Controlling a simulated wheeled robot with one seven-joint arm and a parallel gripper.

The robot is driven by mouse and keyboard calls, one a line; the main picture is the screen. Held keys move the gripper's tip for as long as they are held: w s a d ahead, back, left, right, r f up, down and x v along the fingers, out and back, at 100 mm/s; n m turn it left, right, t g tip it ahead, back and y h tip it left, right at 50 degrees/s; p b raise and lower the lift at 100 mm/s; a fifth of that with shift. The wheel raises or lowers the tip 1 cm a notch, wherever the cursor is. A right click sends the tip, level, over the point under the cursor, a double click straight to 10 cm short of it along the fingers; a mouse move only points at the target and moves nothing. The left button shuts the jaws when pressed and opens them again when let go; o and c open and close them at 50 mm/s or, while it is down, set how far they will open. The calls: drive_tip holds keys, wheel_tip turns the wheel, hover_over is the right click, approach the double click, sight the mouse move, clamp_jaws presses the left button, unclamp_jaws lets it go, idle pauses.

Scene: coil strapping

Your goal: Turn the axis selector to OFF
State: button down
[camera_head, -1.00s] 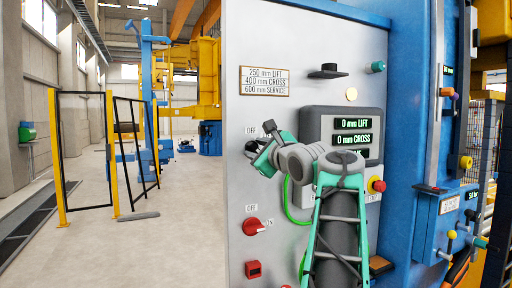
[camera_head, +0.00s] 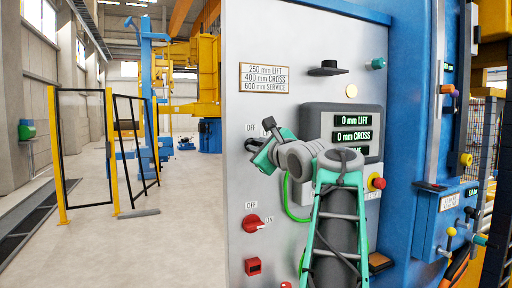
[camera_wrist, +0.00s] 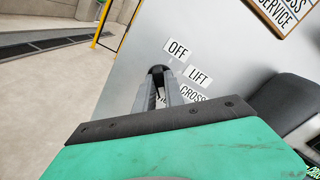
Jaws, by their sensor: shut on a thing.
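The axis selector is a small black knob (camera_wrist: 157,71) on the grey panel, mostly hidden behind my gripper. Printed labels OFF (camera_wrist: 178,49), LIFT (camera_wrist: 200,76) and CROSS, partly covered, fan out around its upper and right side in the wrist view. My gripper (camera_wrist: 159,87) has its two grey fingers closed around the knob, from the front. In the head view my gripper (camera_head: 254,147) is against the panel, just below the OFF label (camera_head: 250,127). The knob's pointing direction is hidden by the fingers.
A display (camera_head: 352,136) reads 0 mm LIFT and 0 mm CROSS. A sign (camera_head: 265,79) lists 250 mm LIFT, 400 mm CROSS, 600 mm SERVICE. Below is a red OFF/ON switch (camera_head: 253,223). A red emergency button (camera_head: 377,182) sits right of my arm.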

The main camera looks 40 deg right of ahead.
drive_tip(key=shift+n, duration=0.4)
drive_tip(key=n+b, duration=0.1)
drive_tip(key=n, duration=0.7)
drive_tip(key=n+b, duration=0.1)
drive_tip(key=n, duration=0.8)
drive_tip(key=n+b, duration=0.2)
drive_tip(key=n, duration=0.7)
drive_tip(key=shift+d+f, duration=0.1)
drive_tip(key=shift+f, duration=0.2)
drive_tip(key=shift+n, duration=0.3)
drive_tip(key=c, duration=1.4)
unclamp_jaws()
drive_tip(key=shift+c, duration=0.2)
drive_tip(key=shift+r, duration=0.1)
